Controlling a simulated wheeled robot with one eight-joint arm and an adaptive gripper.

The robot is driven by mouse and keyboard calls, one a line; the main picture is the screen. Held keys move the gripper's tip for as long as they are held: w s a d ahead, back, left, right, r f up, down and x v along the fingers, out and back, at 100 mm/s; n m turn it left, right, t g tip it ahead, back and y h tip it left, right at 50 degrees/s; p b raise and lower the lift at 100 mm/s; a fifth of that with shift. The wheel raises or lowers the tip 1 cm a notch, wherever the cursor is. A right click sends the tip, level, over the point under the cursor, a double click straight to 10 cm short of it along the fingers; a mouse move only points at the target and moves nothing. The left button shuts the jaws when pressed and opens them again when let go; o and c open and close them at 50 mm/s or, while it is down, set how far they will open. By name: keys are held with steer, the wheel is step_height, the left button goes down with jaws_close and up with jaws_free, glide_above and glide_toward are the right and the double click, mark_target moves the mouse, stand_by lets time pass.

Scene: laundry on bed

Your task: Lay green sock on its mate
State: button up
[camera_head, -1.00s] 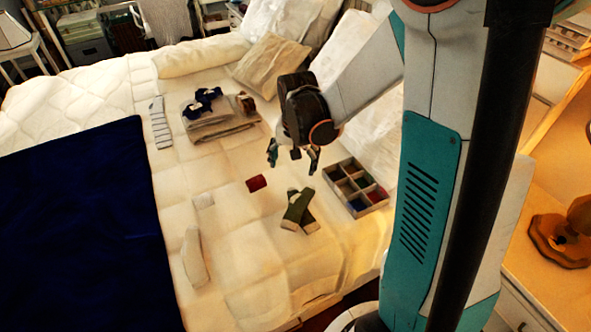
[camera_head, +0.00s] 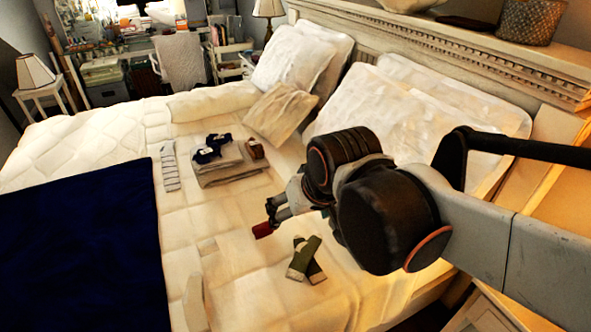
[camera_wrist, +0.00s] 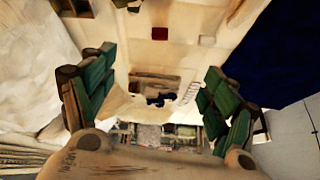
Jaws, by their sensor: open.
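Two green socks with pale ends lie on the bed in the head view. One green sock (camera_head: 303,258) lies slantwise across the other (camera_head: 318,272), which is partly covered by it. My gripper (camera_head: 272,208) is above the bed, farther back and to the left of the socks, apart from them. Its fingers point left in the head view. In the wrist view my gripper (camera_wrist: 158,95) has its green-padded fingers spread wide, with nothing held between them. A dark patch at the top edge of the wrist view is too cut off to identify.
A small red item (camera_head: 263,230) lies near my fingers. Folded grey cloths (camera_head: 228,170) with a navy bundle (camera_head: 212,148), a striped sock (camera_head: 170,166) and a navy blanket (camera_head: 80,250) lie left. The divided box (camera_wrist: 75,6) shows at the wrist view's top edge.

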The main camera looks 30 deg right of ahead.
steer(key=shift+s+a+r+n+t, duration=0.15)
steer(key=shift+s+a+n+t, duration=0.1)
steer(key=shift+s, duration=0.3)
steer(key=shift+s+a+r+n+t, duration=0.15)
steer(key=shift+s+n, duration=0.15)
steer(key=shift+s, duration=0.3)
steer(key=shift+s+a+r+n+t, duration=0.15)
steer(key=shift+s+n+t, duration=0.1)
steer(key=shift+s, duration=0.3)
